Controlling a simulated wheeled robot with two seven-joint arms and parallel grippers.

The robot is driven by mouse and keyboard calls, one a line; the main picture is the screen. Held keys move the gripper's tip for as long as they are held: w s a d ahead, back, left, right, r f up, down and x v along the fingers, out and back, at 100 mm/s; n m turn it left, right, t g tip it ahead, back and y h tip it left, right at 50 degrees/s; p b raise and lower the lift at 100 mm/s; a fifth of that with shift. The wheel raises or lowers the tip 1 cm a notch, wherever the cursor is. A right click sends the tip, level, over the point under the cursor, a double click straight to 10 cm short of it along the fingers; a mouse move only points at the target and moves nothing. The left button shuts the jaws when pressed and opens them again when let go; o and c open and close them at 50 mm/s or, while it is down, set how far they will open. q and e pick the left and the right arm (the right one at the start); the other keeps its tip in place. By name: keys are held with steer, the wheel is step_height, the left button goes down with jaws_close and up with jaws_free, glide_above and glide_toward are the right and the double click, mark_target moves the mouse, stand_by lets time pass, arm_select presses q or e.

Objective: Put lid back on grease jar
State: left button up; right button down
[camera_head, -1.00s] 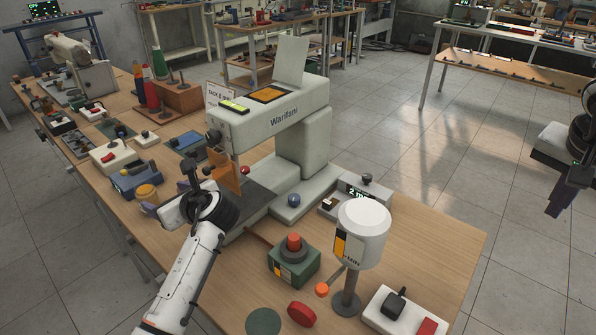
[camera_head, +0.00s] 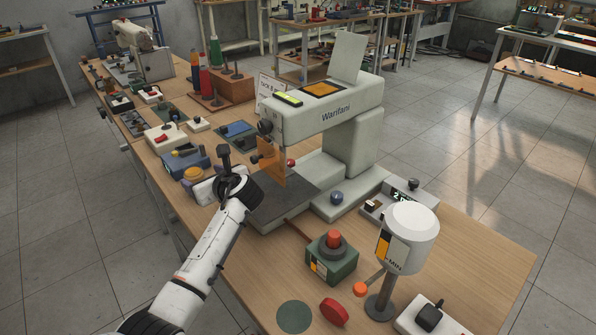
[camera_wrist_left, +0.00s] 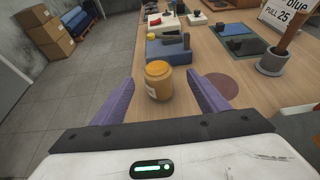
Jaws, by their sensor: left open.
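The amber grease jar (camera_wrist_left: 158,82) stands upright on the wooden bench in the left wrist view, between my two purple fingers and slightly ahead of their gap. Its top looks yellow-orange; I cannot tell whether that is a lid or the open jar. In the head view the jar (camera_head: 194,174) is just beyond my left gripper (camera_head: 203,189), which is open and empty. My right gripper is out of view.
A large white press (camera_head: 325,110) stands right of my left gripper. A blue box (camera_wrist_left: 168,50) sits just behind the jar. A flat brown disc (camera_wrist_left: 222,88) lies right of it. A green button box (camera_head: 332,262) and white canister (camera_head: 408,238) stand near the front.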

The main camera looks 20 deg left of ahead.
mark_target(196, 175)
arm_select(q)
steer(key=x, duration=0.5)
steer(key=shift+s+a+b, duration=0.15)
steer(key=shift+a+b, duration=0.05)
steer(key=shift+b, duration=0.1)
steer(key=shift+c, duration=0.5)
steer(key=shift+r, duration=0.1)
steer(key=c, duration=1.2)
step_height(196, 175, up, 10)
steer(key=shift+r+p, duration=0.1)
steer(key=shift+p, duration=0.65)
